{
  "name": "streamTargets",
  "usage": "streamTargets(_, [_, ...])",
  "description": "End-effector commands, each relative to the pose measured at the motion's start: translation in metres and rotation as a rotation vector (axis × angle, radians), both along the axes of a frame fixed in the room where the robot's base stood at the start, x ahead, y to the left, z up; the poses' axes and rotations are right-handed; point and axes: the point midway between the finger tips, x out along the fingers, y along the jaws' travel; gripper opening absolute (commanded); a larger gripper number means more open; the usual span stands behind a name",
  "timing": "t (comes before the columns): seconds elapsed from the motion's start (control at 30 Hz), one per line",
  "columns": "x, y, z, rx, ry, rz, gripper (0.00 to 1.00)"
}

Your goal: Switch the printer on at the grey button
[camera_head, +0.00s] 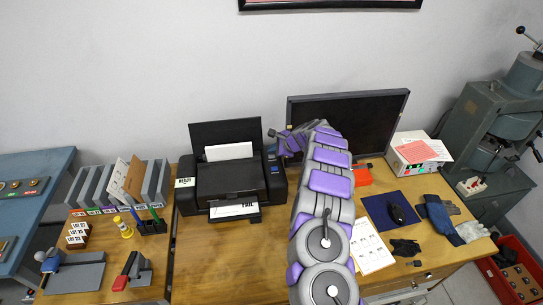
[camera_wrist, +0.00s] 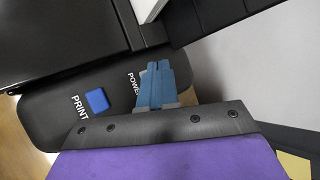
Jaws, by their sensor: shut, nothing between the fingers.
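The black printer (camera_head: 231,180) stands on the wooden desk against the wall, with paper in its rear feed and a printed sheet in its front tray. In the wrist view its control panel (camera_wrist: 50,117) shows a blue button (camera_wrist: 97,101) beside the word PRINT. The word POWER is partly visible farther right.
A black monitor (camera_head: 372,120) stands behind my arm. File holders (camera_head: 120,185) and a pen holder (camera_head: 152,227) are left of the printer. A paper sheet (camera_head: 370,247), a mouse (camera_head: 397,214) on a dark mat and a glove are to the right. Desk is clear in front of the printer.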

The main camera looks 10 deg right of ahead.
Motion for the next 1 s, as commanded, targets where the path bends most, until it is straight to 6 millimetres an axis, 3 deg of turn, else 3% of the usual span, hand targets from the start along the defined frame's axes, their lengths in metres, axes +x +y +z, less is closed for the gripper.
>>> streamTargets(0.27, [0.000, 0.000, 0.001, 0.000, 0.000, 0.000, 0.00])
streamTargets(0.8, [0.000, 0.000, 0.047, 0.001, 0.000, -0.001, 0.00])
streamTargets(1.0, [0.000, 0.000, 0.049, 0.001, 0.000, -0.001, 0.00])
